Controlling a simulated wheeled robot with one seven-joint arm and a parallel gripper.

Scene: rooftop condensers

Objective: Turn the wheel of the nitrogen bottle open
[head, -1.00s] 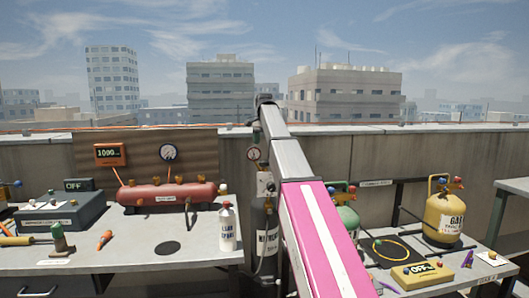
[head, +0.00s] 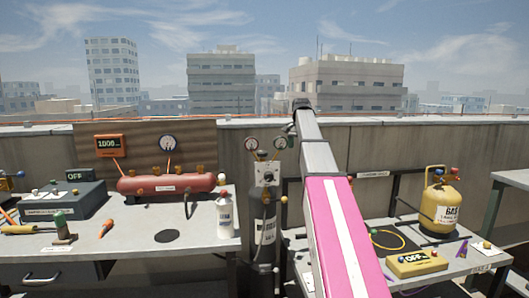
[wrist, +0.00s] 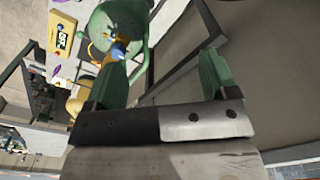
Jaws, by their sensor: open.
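The nitrogen bottle (head: 262,228) is a dark upright cylinder between the two benches in the head view. Two round gauges (head: 266,143) and a pale panel are at its top. I cannot make out the bottle's wheel clearly. My gripper (wrist: 162,60) is open and empty in the wrist view, with two green fingers apart. A green bottle (wrist: 105,28) with a blue knob lies beyond the left finger there. In the head view my pink and white arm hides my gripper and the green bottle.
The left bench (head: 125,240) carries a red tank (head: 168,186), a grey box (head: 62,201) and a white spray bottle (head: 225,215). The right bench holds a yellow gas bottle (head: 438,205) and a yellow meter (head: 416,262). A parapet wall (head: 365,150) runs behind.

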